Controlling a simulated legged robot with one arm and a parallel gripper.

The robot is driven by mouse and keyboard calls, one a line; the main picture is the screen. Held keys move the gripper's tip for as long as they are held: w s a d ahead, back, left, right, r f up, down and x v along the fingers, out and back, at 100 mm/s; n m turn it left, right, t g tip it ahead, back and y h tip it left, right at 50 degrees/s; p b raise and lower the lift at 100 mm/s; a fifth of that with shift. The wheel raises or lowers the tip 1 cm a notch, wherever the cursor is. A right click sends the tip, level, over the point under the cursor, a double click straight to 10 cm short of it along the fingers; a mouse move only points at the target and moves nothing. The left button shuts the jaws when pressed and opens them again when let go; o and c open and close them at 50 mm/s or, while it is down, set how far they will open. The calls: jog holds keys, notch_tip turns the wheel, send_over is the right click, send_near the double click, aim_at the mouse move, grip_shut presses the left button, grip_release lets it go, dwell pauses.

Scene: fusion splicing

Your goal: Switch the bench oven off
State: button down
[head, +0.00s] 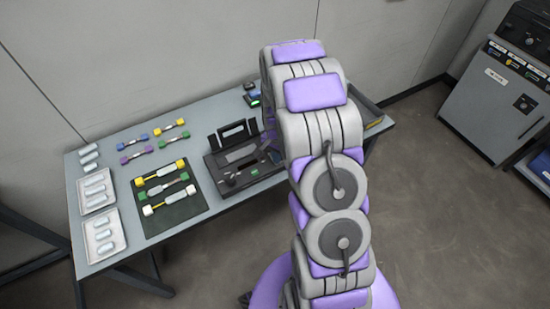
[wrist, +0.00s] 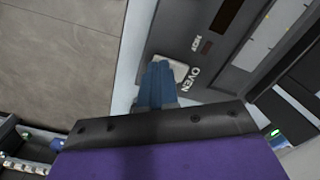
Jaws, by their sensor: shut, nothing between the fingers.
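In the wrist view my gripper (wrist: 158,70) has its blue fingers shut together with nothing between them. Their tips are over or against a pale switch plate (wrist: 181,72) beside the word OVEN on a grey panel (wrist: 222,70). The fingers cover part of the plate, so I cannot tell whether they touch it or which way it is set. A dark window (wrist: 227,14) and a second small label are on the same panel. In the head view my arm hides the gripper and the switch.
The grey table (head: 180,119) holds a black splicer (head: 240,165), a dark mat (head: 180,217) with coloured pieces, and white trays (head: 103,236) at the left. A small device (head: 252,98) with a green light stands at the back. A grey cabinet (head: 490,112) stands at the right.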

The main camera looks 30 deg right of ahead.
jog(key=shift+r, duration=0.1)
jog(key=shift+r+p, duration=1.45)
jog(key=shift+r, duration=1.9)
jog(key=s+a+r+n, duration=0.35)
jog(key=s+r, duration=0.25)
jog(key=r, duration=0.2)
jog(key=s+a+r+n, duration=0.2)
jog(key=s+a+r, duration=0.3)
jog(key=r, duration=0.2)
jog(key=s+a+r+n, duration=0.2)
jog(key=s, duration=0.5)
jog(key=s+a+r+n+g, duration=0.1)
jog(key=s+r+n, duration=0.1)
jog(key=s, duration=0.5)
jog(key=s+a+r+n, duration=0.2)
jog(key=s+r, duration=0.1)
jog(key=s, duration=0.4)
jog(key=shift+a+r+g, duration=0.3)
jog(key=shift+r+g, duration=0.1)
